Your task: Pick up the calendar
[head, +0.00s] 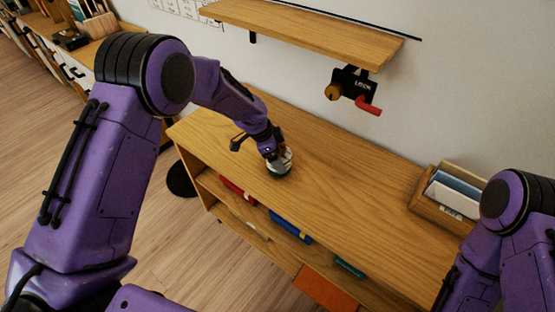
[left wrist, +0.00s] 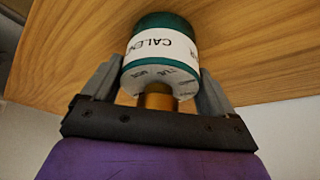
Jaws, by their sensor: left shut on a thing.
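The calendar (head: 284,167) is a small dark green cylinder with a white band, at the left part of the wooden shelf unit's top. In the left wrist view the calendar (left wrist: 165,48) shows printed letters reading "CALEN" on its band, and a brass-coloured stem below it. My left gripper (head: 273,156) is shut on the calendar, with its grey fingers on either side in the left wrist view (left wrist: 160,72). I cannot tell whether the calendar touches the wood. My right arm is at the right edge of the head view; its gripper is out of view.
The shelf unit's top (head: 345,185) is clear to the right of the calendar, up to a wooden box of folders (head: 449,194). Books lie in the lower compartments.

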